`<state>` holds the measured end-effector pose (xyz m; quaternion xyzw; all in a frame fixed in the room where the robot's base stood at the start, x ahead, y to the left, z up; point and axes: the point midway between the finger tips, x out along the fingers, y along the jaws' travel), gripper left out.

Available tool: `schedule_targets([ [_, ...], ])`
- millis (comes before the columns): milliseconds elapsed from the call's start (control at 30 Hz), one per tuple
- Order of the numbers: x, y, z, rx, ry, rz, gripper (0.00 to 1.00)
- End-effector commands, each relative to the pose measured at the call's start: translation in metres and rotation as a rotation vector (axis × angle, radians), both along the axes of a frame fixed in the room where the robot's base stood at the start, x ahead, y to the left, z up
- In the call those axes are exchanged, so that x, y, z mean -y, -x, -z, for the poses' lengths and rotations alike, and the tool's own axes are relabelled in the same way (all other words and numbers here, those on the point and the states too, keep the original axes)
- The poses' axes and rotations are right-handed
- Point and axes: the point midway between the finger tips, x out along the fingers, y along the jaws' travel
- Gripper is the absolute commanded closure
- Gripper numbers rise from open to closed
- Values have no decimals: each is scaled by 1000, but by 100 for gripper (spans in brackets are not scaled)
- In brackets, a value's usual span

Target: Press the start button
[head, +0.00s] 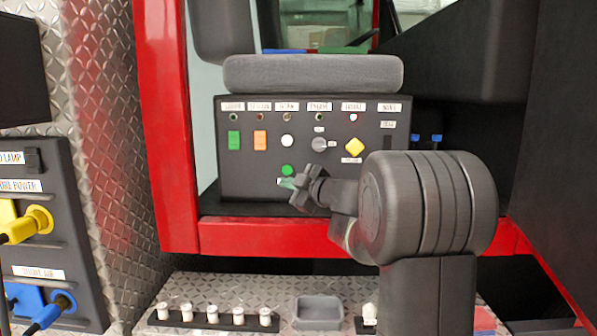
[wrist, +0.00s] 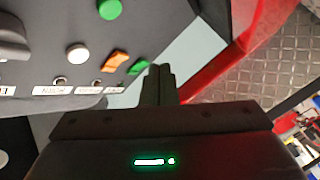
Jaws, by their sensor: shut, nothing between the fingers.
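A dark control panel (head: 235,180) stands in the red-framed opening. A round green button (head: 287,170) sits low in its middle, with a small label (head: 285,182) just below that is partly hidden and unreadable. The green button also shows at the top edge of the wrist view (wrist: 110,9). My gripper (head: 297,186) is in front of the panel, just below and right of this button in the head view. In the wrist view my gripper's fingers (wrist: 158,72) are together and empty, away from the green button. I cannot tell how far they are from the panel.
A red beam (head: 250,236) runs below.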

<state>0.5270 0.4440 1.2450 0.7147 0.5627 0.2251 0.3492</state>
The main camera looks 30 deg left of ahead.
Motion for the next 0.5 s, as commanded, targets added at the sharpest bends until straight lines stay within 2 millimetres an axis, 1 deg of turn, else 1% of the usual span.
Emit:
schedule_targets([
  [300,-1,-2,0,0,0,0,100],
  [367,-2,-5,-1,0,0,0,100],
  [500,-9,-18,-1,-1,0,1,100],
])
